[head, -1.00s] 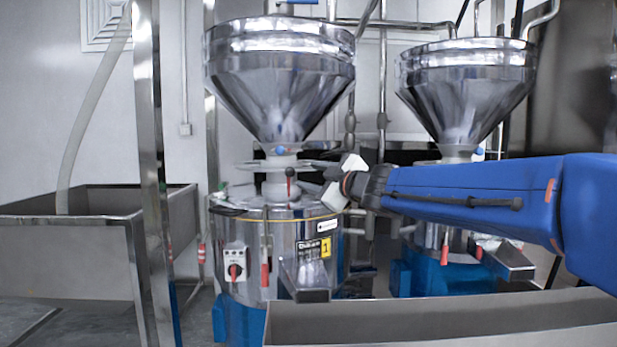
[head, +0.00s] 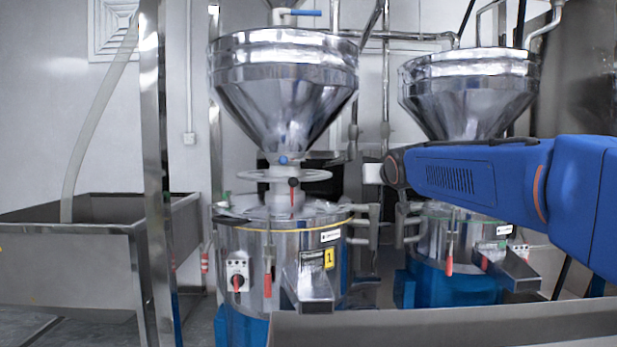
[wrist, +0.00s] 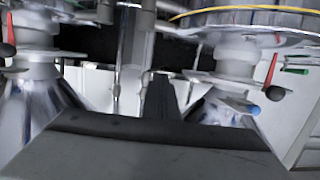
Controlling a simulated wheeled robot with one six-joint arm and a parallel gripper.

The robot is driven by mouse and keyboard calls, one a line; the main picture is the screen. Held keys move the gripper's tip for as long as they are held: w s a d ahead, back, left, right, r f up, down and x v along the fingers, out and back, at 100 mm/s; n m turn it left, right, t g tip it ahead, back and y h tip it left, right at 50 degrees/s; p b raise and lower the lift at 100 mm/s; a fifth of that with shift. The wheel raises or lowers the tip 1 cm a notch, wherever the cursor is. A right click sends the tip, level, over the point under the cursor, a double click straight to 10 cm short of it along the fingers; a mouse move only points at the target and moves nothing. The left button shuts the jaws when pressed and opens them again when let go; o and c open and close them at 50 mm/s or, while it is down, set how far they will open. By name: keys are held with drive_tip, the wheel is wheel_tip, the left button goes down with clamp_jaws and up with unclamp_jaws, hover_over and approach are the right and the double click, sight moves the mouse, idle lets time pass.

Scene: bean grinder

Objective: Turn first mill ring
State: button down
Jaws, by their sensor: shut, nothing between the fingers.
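The first mill, with the yellow "1" label (head: 329,258), stands left of centre in the head view. Its pale, flat ring (head: 316,175) sits on the neck under the hopper. A red lever with a black ball (head: 293,182) stands in front of the neck. In the wrist view, which is upside down, the ring (wrist: 212,77) and the black ball (wrist: 277,94) show at the right. My gripper (head: 371,173) is right of the ring and apart from it, mostly hidden behind my blue arm. Its dark fingers (wrist: 160,92) are shut and empty.
The first hopper (head: 283,95) is above the ring. A second mill with its own hopper (head: 468,95) stands to the right, partly behind my arm. A steel post (head: 152,150) and a steel bin (head: 70,255) are at left. A trough edge (head: 440,322) crosses the front.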

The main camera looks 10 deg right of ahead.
drive_tip(key=s+a+r+m+g+y, duration=0.35)
drive_tip(key=a+r+m+y, duration=0.25)
drive_tip(key=a+y, duration=0.35)
drive_tip(key=w+a+f, duration=0.4)
drive_tip(key=w+a, duration=0.3)
drive_tip(key=a, duration=0.2)
drive_tip(key=shift+w+f, duration=0.25)
drive_tip(key=shift+f, duration=0.1)
drive_tip(key=shift+d+y, duration=0.1)
drive_tip(key=shift+y, duration=0.15)
